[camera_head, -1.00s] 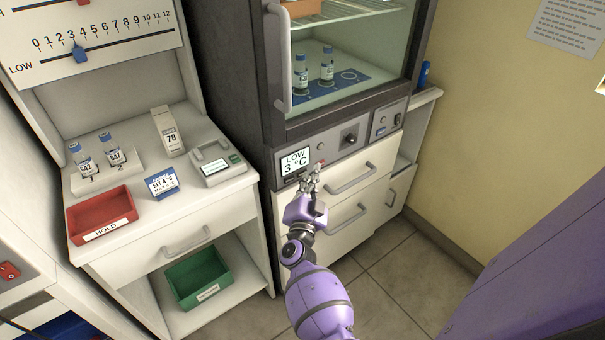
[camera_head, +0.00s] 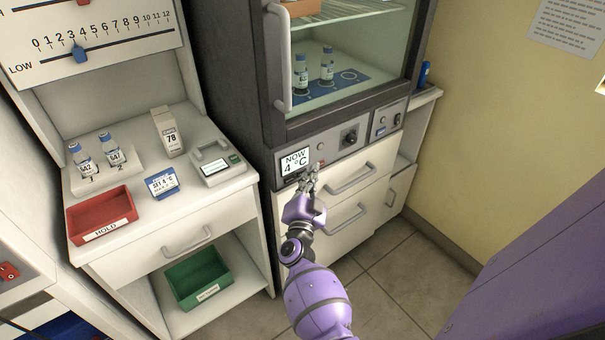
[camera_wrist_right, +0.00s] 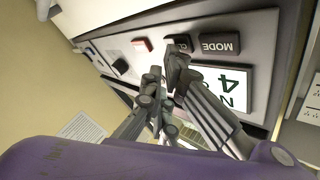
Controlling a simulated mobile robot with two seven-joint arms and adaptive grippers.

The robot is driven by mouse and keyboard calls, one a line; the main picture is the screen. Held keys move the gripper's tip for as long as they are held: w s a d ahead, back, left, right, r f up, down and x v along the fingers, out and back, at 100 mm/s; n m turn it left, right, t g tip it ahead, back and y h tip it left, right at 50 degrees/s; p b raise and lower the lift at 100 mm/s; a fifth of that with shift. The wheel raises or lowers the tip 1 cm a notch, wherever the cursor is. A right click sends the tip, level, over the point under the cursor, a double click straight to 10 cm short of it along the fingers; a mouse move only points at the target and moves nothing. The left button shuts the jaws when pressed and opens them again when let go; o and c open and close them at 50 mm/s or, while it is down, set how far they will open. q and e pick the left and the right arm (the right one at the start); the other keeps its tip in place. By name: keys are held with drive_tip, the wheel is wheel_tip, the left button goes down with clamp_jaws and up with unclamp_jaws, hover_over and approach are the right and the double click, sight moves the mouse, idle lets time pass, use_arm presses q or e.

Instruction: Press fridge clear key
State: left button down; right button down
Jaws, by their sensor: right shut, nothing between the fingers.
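The fridge (camera_head: 330,125) has a control panel with a display (camera_head: 295,162) reading "NOW 4 °C"; the display also shows upside down in the right wrist view (camera_wrist_right: 222,84). The clear key (camera_wrist_right: 184,41), a dark key with partly covered lettering, sits beside the MODE key (camera_wrist_right: 219,44). My right gripper (camera_head: 312,170) is shut and empty, just in front of the panel below the display's right side. In the right wrist view its fingertips (camera_wrist_right: 170,68) overlap the clear key's edge; I cannot tell whether they touch it. My left gripper is not in view.
A red button (camera_head: 321,162) and a dark knob (camera_head: 350,137) are on the same panel. White drawers with handles (camera_head: 350,180) lie below it. A bench with a red tray (camera_head: 103,213), a blue card (camera_head: 161,183) and vials stands left.

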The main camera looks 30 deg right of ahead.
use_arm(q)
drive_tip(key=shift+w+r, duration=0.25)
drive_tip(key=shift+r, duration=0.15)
use_arm(e)
drive_tip(key=shift+s, duration=0.65)
